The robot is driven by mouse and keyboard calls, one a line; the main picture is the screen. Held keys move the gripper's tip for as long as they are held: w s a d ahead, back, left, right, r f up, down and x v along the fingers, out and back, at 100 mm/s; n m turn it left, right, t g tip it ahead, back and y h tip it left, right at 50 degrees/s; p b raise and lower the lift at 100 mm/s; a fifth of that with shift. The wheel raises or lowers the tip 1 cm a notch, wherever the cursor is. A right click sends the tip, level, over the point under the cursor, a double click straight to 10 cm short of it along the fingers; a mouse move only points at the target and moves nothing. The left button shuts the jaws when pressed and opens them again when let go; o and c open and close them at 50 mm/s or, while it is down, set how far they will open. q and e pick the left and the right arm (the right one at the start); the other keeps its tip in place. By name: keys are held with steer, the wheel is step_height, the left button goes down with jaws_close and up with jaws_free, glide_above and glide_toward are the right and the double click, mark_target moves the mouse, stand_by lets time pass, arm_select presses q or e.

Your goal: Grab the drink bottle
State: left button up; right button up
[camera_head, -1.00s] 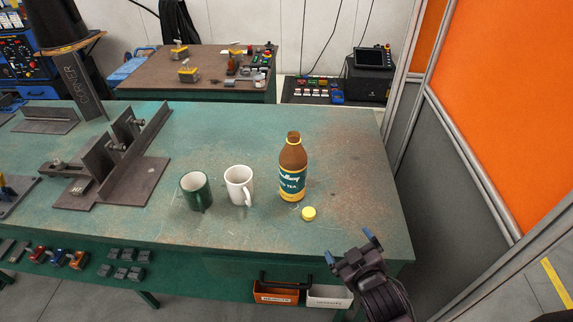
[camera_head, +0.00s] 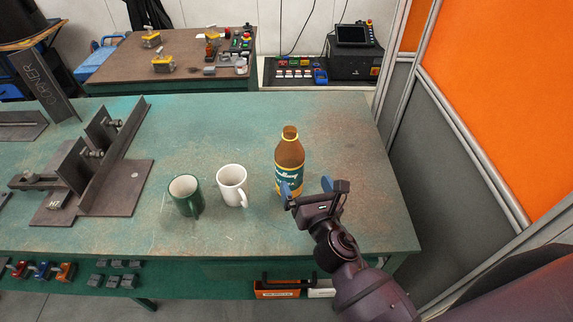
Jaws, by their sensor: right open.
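The drink bottle (camera_head: 289,160) stands upright on the green table, brown with a dark green label and a yellow ring at its neck. My right gripper (camera_head: 307,190) is open, with blue fingertips, just in front of and to the right of the bottle's lower half. Nothing shows held in it, and I cannot tell if a finger touches the bottle. The left gripper does not show.
A white mug (camera_head: 231,183) and a green mug (camera_head: 185,194) stand left of the bottle. A steel welding fixture (camera_head: 100,165) is further left. The green table (camera_head: 240,120) is clear behind the bottle. A grey and orange partition (camera_head: 440,140) rises along the right.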

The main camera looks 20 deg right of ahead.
mark_target(294, 168)
steer(key=w+n, duration=0.1)
steer(key=w, duration=0.1)
steer(key=w+n, duration=0.1)
steer(key=w, duration=0.2)
steer(key=shift+w, duration=0.2)
steer(key=w, duration=0.4)
steer(key=shift+w+a, duration=0.15)
steer(key=shift+a, duration=0.25)
steer(key=shift+w, duration=0.5)
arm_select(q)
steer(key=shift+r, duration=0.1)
arm_select(e)
steer(key=shift+c, duration=0.3)
